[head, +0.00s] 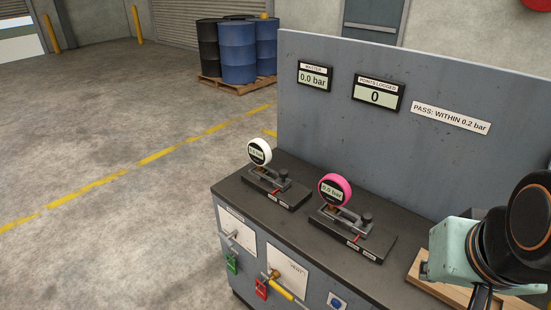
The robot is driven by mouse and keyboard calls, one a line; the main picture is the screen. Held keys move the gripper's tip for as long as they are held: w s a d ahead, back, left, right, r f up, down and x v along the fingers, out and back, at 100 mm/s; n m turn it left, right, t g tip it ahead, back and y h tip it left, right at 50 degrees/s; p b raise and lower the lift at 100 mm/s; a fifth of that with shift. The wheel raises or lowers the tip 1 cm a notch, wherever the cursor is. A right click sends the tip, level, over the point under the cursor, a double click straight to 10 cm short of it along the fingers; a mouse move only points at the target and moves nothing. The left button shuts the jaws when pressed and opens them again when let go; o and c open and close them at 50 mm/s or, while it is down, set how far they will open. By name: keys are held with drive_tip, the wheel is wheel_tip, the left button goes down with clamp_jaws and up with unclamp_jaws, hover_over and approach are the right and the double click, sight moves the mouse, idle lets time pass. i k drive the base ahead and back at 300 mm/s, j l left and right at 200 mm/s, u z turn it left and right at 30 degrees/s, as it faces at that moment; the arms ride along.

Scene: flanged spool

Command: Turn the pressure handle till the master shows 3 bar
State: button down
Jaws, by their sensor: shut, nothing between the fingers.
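The master display (313,78) on the upright grey panel reads 0.0 bar. On the bench front at left, a grey handle (231,238) sits on a white plate above a green tag; the plate's label is too small to read surely. To its right, a yellow lever (283,287) on a brass valve sits on another white plate, with a red tag beside it. I cannot tell for certain from the labels which is the pressure handle. My arm's end shows at lower right, apart from both handles; my gripper's fingers are not visible.
A white gauge (260,151) and a pink gauge (335,190), both reading 0.0 bar, stand on the bench top. The points display (379,95) reads 0. A blue button (337,303) is low on the front. A wooden board (430,284) lies at right. Floor at left is clear.

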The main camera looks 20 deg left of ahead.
sight(226, 239)
drive_tip(key=u, duration=1.45)
